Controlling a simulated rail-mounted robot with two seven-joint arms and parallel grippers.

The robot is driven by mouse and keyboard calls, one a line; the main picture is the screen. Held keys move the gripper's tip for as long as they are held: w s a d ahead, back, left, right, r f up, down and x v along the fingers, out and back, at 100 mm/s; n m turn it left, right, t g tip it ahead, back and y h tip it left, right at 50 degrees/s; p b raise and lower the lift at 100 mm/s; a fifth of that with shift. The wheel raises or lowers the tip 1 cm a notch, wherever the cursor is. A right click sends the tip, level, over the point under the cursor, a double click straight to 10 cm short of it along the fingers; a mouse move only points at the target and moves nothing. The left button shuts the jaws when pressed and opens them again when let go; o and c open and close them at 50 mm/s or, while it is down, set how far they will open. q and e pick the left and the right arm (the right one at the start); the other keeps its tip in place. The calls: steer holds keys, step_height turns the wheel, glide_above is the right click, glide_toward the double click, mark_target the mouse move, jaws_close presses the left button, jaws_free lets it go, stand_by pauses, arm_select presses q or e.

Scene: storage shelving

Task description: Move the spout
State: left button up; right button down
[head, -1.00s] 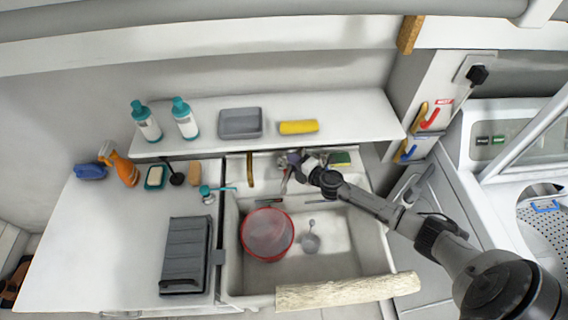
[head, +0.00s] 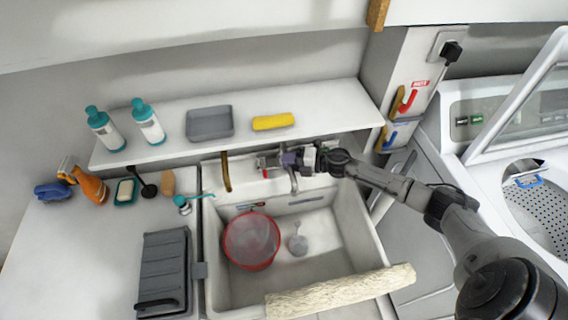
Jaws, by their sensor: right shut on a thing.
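The spout (head: 293,182) is a thin grey metal tube at the back wall of the white sink (head: 211,240), its lower end pointing down over the basin. My right gripper (head: 289,160) reaches in from the right and is shut on the upper part of the spout; the jaws and wrist hide much of it. My left gripper is not in view.
A red-rimmed bowl (head: 251,240) and a drain plug (head: 298,243) lie in the sink. A pale log-like roll (head: 340,291) lies across its front edge. A shelf (head: 330,112) with bottles, a grey tray (head: 209,123) and a yellow sponge (head: 273,122) overhangs behind.

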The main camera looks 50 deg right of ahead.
steer(key=c, duration=0.9)
jaws_free()
steer(key=shift+b+v, duration=0.5)
steer(key=shift+v, duration=6.4)
steer(key=shift+f, duration=0.1)
